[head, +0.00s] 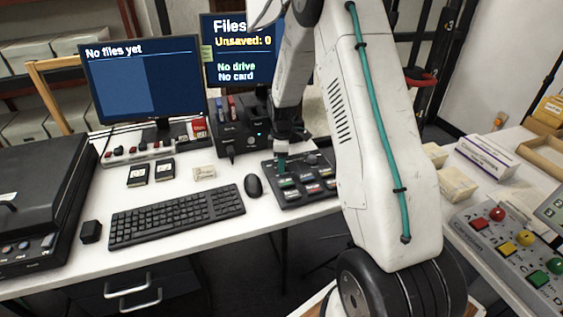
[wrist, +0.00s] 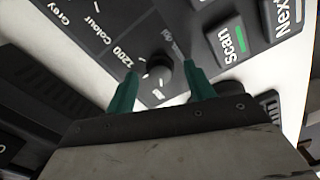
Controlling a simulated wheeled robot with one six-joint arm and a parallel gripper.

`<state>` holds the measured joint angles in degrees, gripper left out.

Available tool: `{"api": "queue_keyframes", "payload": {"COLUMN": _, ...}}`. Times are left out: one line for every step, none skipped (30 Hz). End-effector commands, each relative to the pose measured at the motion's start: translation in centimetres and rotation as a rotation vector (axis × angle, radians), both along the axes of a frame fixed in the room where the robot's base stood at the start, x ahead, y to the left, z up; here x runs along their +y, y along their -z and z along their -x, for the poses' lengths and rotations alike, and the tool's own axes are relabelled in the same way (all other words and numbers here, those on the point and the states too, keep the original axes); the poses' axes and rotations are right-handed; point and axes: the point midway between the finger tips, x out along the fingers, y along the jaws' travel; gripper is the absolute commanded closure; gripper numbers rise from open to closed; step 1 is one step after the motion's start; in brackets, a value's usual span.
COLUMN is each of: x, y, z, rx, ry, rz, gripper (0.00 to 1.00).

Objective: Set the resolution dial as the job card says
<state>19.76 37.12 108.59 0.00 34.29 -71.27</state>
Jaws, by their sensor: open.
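The dark control panel (head: 290,203) lies on the white desk right of the mouse. In the wrist view its round dark dial (wrist: 161,75) sits between the two teal fingertips of my gripper (wrist: 160,72). The fingers are open, one on each side of the dial; I cannot tell whether they touch it. The label "1200" shows beside the dial, with pale tick marks around it; other labels there are too blurred to read, and I cannot tell where the dial points. In the head view my gripper (head: 283,161) is over the panel's back left part. No readable job card shows.
A "Scan" key (wrist: 229,41) lies near the right finger. A keyboard (head: 178,215), mouse (head: 253,186) and small cream block (head: 204,173) lie left of the panel. A monitor (head: 146,80) reads "No files yet". A button console (head: 515,245) is at right.

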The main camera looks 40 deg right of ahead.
Motion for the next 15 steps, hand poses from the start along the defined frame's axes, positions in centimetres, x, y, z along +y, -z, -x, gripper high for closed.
{"api": "queue_keyframes", "payload": {"x": -0.01, "y": 0.31, "z": 0.01, "rx": 0.000, "ry": 0.000, "rz": 0.000, "gripper": 0.46}}
{"api": "queue_keyframes", "payload": {"x": -0.01, "y": 0.41, "z": 0.01, "rx": 0.000, "ry": 0.000, "rz": 0.000, "gripper": 0.46}}
{"api": "queue_keyframes", "payload": {"x": -0.01, "y": 0.50, "z": 0.01, "rx": 0.000, "ry": 0.001, "rz": 0.000, "gripper": 0.46}}
{"api": "queue_keyframes", "payload": {"x": -0.02, "y": 0.53, "z": 0.01, "rx": 0.000, "ry": 0.001, "rz": 0.000, "gripper": 0.46}}
{"api": "queue_keyframes", "payload": {"x": -0.02, "y": 0.54, "z": 0.00, "rx": 0.000, "ry": 0.001, "rz": 0.000, "gripper": 0.46}}
{"api": "queue_keyframes", "payload": {"x": -0.02, "y": 0.53, "z": 0.00, "rx": 0.000, "ry": 0.001, "rz": 0.000, "gripper": 0.46}}
{"api": "queue_keyframes", "payload": {"x": -0.02, "y": 0.52, "z": 0.00, "rx": 0.000, "ry": 0.001, "rz": 0.000, "gripper": 0.46}}
{"api": "queue_keyframes", "payload": {"x": -0.02, "y": 0.51, "z": 0.00, "rx": 0.000, "ry": 0.001, "rz": 0.000, "gripper": 0.46}}
{"api": "queue_keyframes", "payload": {"x": -0.02, "y": 0.51, "z": 0.02, "rx": 0.000, "ry": 0.001, "rz": 0.000, "gripper": 0.46}}
{"api": "queue_keyframes", "payload": {"x": -0.02, "y": 0.51, "z": 0.02, "rx": 0.000, "ry": 0.001, "rz": 0.000, "gripper": 0.49}}
{"api": "queue_keyframes", "payload": {"x": -0.03, "y": 0.50, "z": 0.01, "rx": 0.000, "ry": 0.001, "rz": 0.000, "gripper": 0.58}}
{"api": "queue_keyframes", "payload": {"x": -0.02, "y": 0.50, "z": 0.02, "rx": 0.000, "ry": 0.001, "rz": 0.000, "gripper": 0.69}}
{"api": "queue_keyframes", "payload": {"x": -0.02, "y": 0.49, "z": 0.02, "rx": 0.000, "ry": 0.001, "rz": 0.000, "gripper": 0.77}}
{"api": "queue_keyframes", "payload": {"x": -0.02, "y": 0.49, "z": 0.02, "rx": 0.000, "ry": 0.001, "rz": 0.000, "gripper": 0.85}}
{"api": "queue_keyframes", "payload": {"x": -0.03, "y": 0.49, "z": 0.01, "rx": 0.000, "ry": 0.001, "rz": 0.000, "gripper": 0.91}}
